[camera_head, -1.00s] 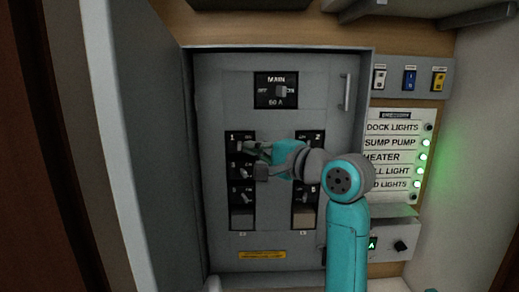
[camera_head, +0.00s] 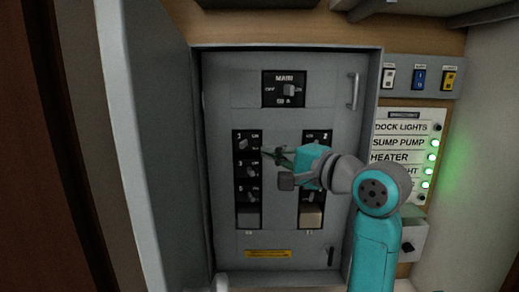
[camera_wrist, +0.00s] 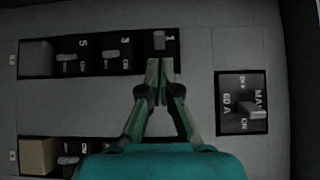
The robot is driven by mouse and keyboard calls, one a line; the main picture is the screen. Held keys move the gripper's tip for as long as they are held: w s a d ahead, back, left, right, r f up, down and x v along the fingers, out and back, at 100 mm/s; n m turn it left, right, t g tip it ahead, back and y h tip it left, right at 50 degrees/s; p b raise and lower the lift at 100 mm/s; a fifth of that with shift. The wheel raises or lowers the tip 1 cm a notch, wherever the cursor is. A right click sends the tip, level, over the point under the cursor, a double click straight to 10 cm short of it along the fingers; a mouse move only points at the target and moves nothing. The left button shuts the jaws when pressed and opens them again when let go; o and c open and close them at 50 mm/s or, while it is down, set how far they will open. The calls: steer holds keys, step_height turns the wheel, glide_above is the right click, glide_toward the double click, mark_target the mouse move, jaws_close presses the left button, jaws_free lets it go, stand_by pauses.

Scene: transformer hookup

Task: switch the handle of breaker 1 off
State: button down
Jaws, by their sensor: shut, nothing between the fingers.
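Breaker 1 (camera_head: 243,144) is at the top of the left breaker column on the grey panel. In the wrist view its pale handle (camera_wrist: 159,40) sits nearer the outer edge of the column than the handles of breakers 3 (camera_wrist: 110,54) and 5 (camera_wrist: 66,57). My gripper (camera_head: 264,151) is to the right of breaker 1 in the head view, fingers pointing at the left column. In the wrist view my gripper's fingertips (camera_wrist: 159,66) are together and empty, just below the handle. A small gap seems to separate them; depth is hard to judge.
The MAIN breaker (camera_head: 283,89) is above. The right breaker column (camera_head: 312,212) is partly behind my arm. The open cabinet door (camera_head: 160,150) stands at the left. A door handle (camera_head: 353,90) and a labelled light panel (camera_head: 400,143) are at the right.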

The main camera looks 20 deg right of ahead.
steer(key=v, duration=0.7)
stand_by(0.4)
steer(key=s+a+f+h, duration=0.1)
steer(key=s+f+h, duration=0.15)
steer(key=f, duration=0.95)
steer(key=s+f+h, duration=0.2)
steer(key=s+f, duration=0.1)
steer(key=f, duration=0.9)
steer(key=s+a+f+h, duration=0.1)
steer(key=s+f+h, duration=0.15)
steer(key=f, duration=0.95)
steer(key=s+f+n+h, duration=0.1)
steer(key=s+f+n, duration=0.1)
steer(key=s+f, duration=0.6)
steer(key=s+a+n, duration=0.1)
steer(key=s+n, duration=0.4)
steer(key=s, duration=0.8)
steer(key=s+a+f+n+g, duration=0.1)
steer(key=s+n, duration=0.4)
steer(key=s, duration=0.9)
steer(key=shift+a+f+n, duration=0.2)
steer(key=shift+a+n, duration=0.1)
steer(key=shift+a, duration=0.1)
